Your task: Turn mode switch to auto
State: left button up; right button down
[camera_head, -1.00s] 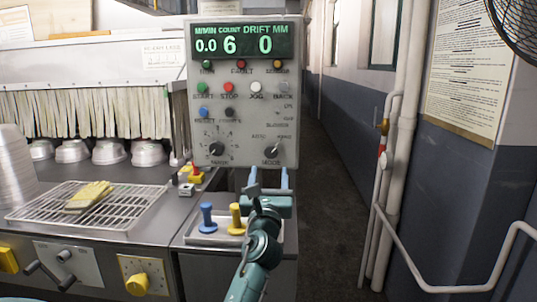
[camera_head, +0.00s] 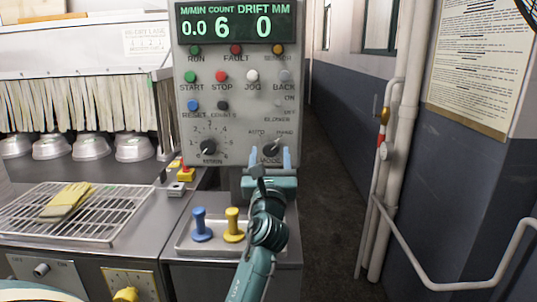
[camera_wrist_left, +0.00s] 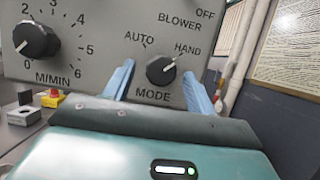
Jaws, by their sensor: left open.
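The mode switch (camera_head: 271,147) is a round black knob low on the right of the grey control panel (camera_head: 232,125). In the left wrist view the mode switch (camera_wrist_left: 161,70) has its white pointer mark toward HAND, with AUTO printed to its upper left. My left gripper (camera_head: 270,158) is open, its blue fingers just below and on either side of the knob. In the left wrist view my left gripper (camera_wrist_left: 160,88) has one finger on each side of the knob, with a gap to both. I do not see my right gripper.
A speed knob (camera_wrist_left: 37,40) sits left of the mode switch. Below the panel a tray (camera_head: 185,248) holds a blue handle (camera_head: 202,224) and a yellow handle (camera_head: 234,225). A wire rack (camera_head: 110,225) with yellow gloves (camera_head: 66,201) is at left. Pipes (camera_head: 392,150) stand at right.

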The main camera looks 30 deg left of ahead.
dwell(0.3)
pick_arm(q)
jog(key=c, duration=1)
